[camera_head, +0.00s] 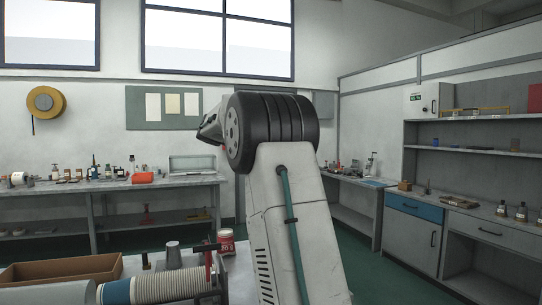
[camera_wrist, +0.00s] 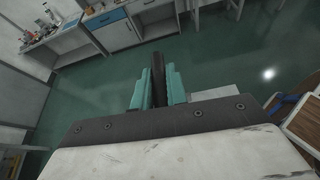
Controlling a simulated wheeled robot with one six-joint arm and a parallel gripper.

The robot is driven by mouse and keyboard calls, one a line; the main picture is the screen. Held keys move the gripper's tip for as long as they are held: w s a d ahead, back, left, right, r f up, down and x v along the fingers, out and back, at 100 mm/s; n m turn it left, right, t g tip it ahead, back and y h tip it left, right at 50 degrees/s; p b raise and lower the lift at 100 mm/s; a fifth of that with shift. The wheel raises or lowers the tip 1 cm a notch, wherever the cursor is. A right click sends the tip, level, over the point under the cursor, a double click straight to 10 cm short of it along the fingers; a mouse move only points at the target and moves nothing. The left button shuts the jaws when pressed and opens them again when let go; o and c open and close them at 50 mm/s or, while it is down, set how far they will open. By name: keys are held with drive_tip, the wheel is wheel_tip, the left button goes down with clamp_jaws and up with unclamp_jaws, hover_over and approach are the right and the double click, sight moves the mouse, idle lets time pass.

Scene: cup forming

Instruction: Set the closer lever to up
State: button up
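In the head view a small machine with a thin dark-and-red upright piece (camera_head: 208,262) stands on the near bench. It may be the closer lever, but it is too small to tell its setting. A stack of pale cups with a blue end (camera_head: 165,286) lies on its side just left of it. My gripper points away behind my raised arm in the head view, and its fingers are hidden there.
On the near bench are a brown tray (camera_head: 62,270), a grey cup (camera_head: 172,255) and a red jar (camera_head: 226,241). A back bench (camera_head: 150,187) holds bottles. Shelves and a blue drawer (camera_head: 414,209) stand at right. Green floor lies between.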

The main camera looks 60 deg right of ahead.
drive_tip(key=o, duration=0.4)
drive_tip(key=shift+w+d, duration=0.1)
drive_tip(key=shift+w, duration=0.05)
drive_tip(key=v, duration=0.8)
drive_tip(key=shift+f, duration=0.1)
